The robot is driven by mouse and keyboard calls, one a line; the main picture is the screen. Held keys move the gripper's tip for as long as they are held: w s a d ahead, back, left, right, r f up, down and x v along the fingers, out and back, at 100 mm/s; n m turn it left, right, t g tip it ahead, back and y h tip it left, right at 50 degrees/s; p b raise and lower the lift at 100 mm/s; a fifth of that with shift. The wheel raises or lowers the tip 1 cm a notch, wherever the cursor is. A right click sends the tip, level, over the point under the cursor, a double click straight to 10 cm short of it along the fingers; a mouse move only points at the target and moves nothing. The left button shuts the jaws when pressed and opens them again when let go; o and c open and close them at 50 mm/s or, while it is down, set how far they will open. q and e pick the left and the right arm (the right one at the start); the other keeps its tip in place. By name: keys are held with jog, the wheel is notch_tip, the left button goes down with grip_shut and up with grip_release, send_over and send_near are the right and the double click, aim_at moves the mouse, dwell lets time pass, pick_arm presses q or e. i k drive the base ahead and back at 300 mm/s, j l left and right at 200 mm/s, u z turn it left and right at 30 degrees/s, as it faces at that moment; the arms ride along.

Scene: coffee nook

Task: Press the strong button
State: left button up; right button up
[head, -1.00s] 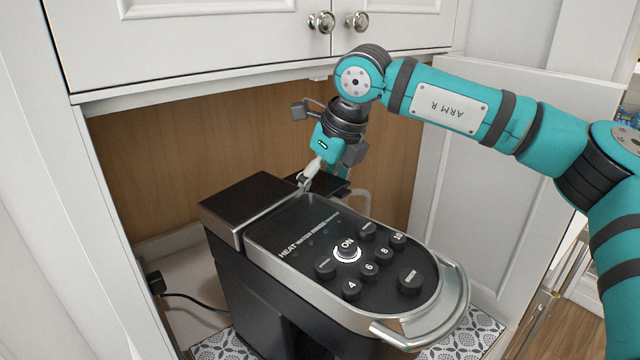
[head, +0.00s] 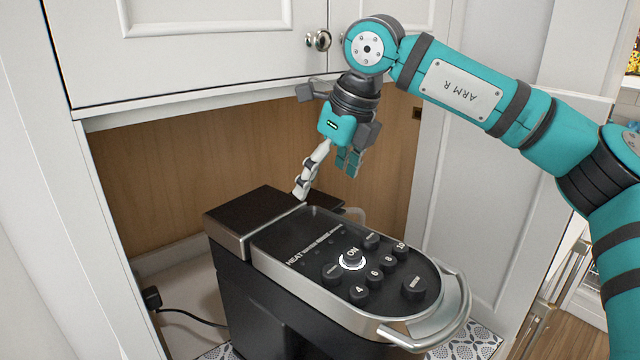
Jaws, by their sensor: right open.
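A black and silver coffee machine (head: 262,262) stands in the cabinet nook, its sloped top panel facing up. The panel has a ring-lit ON button (head: 352,257), several round number buttons, a larger button (head: 413,288) at the front right, and two small-lettered buttons, one at the back (head: 371,241) and one at the left (head: 331,271). Their lettering is too small to read, so I cannot tell which is strong. My right gripper (head: 326,178) is open and empty, above the back of the machine, its fingers pointing down and apart from the buttons. My left gripper is out of view.
White cabinet doors (head: 200,50) with round knobs hang above the nook, close to my right wrist. A wooden back panel (head: 190,170) is behind the machine. A black plug and cord (head: 152,299) lie at left. A patterned mat (head: 470,343) lies under the machine.

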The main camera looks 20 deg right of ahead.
aim_at(331, 274)
jog(key=k+l, duration=0.25)
jog(key=k, duration=0.2)
jog(key=k+l, duration=0.25)
jog(key=k, duration=0.25)
jog(key=k+l, duration=0.25)
jog(key=k, duration=0.2)
